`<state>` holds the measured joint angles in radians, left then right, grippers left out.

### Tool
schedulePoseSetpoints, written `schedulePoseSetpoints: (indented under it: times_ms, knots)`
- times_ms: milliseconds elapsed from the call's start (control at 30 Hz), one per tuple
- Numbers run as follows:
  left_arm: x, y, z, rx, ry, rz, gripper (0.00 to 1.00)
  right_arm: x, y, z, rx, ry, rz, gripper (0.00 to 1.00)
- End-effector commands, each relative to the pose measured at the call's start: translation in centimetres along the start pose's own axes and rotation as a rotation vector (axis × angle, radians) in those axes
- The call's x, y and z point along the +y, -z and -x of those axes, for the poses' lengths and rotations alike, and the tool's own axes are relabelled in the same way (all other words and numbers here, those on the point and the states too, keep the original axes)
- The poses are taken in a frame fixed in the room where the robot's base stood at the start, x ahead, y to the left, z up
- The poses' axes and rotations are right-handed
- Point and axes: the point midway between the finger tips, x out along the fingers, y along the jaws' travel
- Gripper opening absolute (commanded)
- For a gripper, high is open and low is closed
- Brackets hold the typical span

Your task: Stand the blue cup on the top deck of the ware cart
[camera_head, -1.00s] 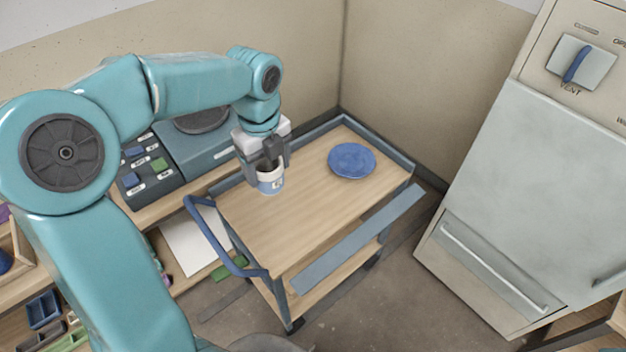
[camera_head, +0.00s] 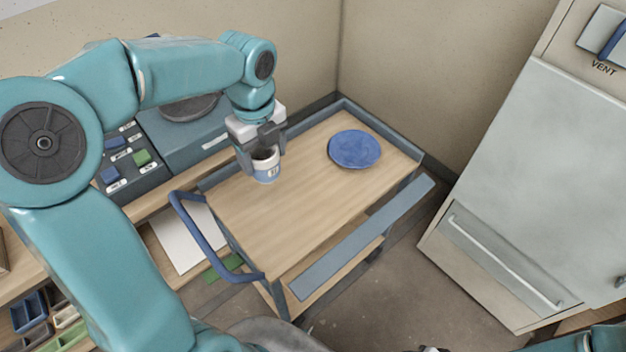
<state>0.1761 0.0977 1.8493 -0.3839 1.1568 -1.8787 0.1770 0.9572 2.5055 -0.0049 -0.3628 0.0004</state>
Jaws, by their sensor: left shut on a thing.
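My left gripper (camera_head: 262,152) points down over the ware cart and is shut on the blue cup (camera_head: 266,172). The cup is white and blue with a small dark mark on its side. It is upright at the far left part of the cart's wooden top deck (camera_head: 290,205). I cannot tell whether its base touches the deck. The fingers hide part of its rim. Only a piece of my right arm shows at the bottom right edge, and its gripper cannot be made out.
A blue round plate (camera_head: 354,149) lies on the deck to the right of the cup. The cart has a raised grey rim and a blue handle (camera_head: 190,232) on its left. A bench with a button panel (camera_head: 128,160) is behind left. A pale kiln-like cabinet (camera_head: 530,170) stands right. The deck's front is clear.

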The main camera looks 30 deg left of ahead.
Motion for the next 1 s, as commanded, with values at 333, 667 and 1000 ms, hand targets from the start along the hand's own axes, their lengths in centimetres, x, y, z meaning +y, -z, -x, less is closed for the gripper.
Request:
schedulePoseSetpoints:
  times_ms: [333, 667, 1000]
  knots:
    - [-0.1, 0.0, -3.5, 0.0, 0.0, 0.0, 0.28, 1.2, 0.1, -3.3, 0.001, 0.0, 0.001, 0.43]
    - [-0.1, -0.1, -7.6, 0.003, -0.006, -0.001, 0.28, 1.4, 0.1, -4.0, 0.001, 0.0, 0.001, 0.43]
    - [-0.1, -0.1, -17.3, 0.003, -0.005, -0.001, 0.28, 1.6, 0.1, -4.5, 0.001, 0.0, 0.001, 0.43]
